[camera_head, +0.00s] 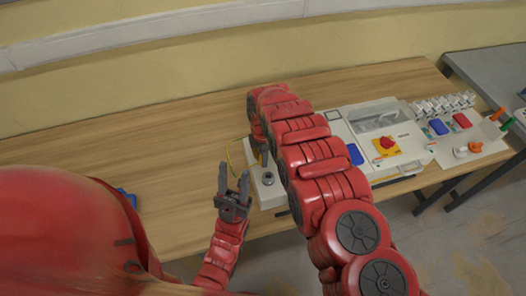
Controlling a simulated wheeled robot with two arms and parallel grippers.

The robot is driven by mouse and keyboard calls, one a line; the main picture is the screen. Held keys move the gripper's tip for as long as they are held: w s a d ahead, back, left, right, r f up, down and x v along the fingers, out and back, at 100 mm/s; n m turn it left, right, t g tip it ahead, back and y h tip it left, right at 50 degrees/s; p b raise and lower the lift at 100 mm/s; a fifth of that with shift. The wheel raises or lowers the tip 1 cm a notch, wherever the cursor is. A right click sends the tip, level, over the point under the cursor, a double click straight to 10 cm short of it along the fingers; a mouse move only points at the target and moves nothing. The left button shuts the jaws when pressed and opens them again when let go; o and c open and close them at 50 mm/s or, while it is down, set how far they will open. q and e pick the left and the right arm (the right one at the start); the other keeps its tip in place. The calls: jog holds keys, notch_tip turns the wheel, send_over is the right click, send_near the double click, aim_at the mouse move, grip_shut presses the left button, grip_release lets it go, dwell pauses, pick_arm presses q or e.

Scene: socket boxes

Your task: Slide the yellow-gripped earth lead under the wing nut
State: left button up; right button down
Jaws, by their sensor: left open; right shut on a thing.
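A small white box (270,197) stands at the front of the wooden table, with a round grey post (268,178) on its top, where the wing nut seems to be; it is too small to make out. A thin yellow lead (231,157) loops out at the box's left. My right gripper (263,157) points down just behind the post, shut on the lead's yellow grip, mostly hidden by my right arm. Whether the lead's end touches the post cannot be told. My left gripper (233,174) is open and empty, fingers up, left of the box.
A light panel (405,148) with a red knob on a yellow plate (386,146) stands right of my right arm. Further right are several sockets, blue and red blocks, and a board with coloured plugs (475,147). The table's left part is clear, except for a blue item (127,196).

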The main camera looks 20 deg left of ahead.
jog(key=shift+f, duration=0.25)
dwell(0.3)
jog(key=shift+w+f+b, duration=0.1)
jog(key=shift+f+b, duration=0.15)
jog(key=shift+b, duration=0.15)
jog(key=shift+f+b, duration=0.15)
jog(key=shift+b, duration=0.25)
jog(key=shift+w, duration=0.1)
dwell(0.5)
jog(key=shift+w+a+b, duration=0.35)
jog(key=shift+w+b, duration=0.1)
jog(key=shift+b, duration=0.75)
jog(key=shift+w+a+b, duration=0.1)
jog(key=shift+w+b, duration=0.1)
jog(key=shift+b, duration=0.3)
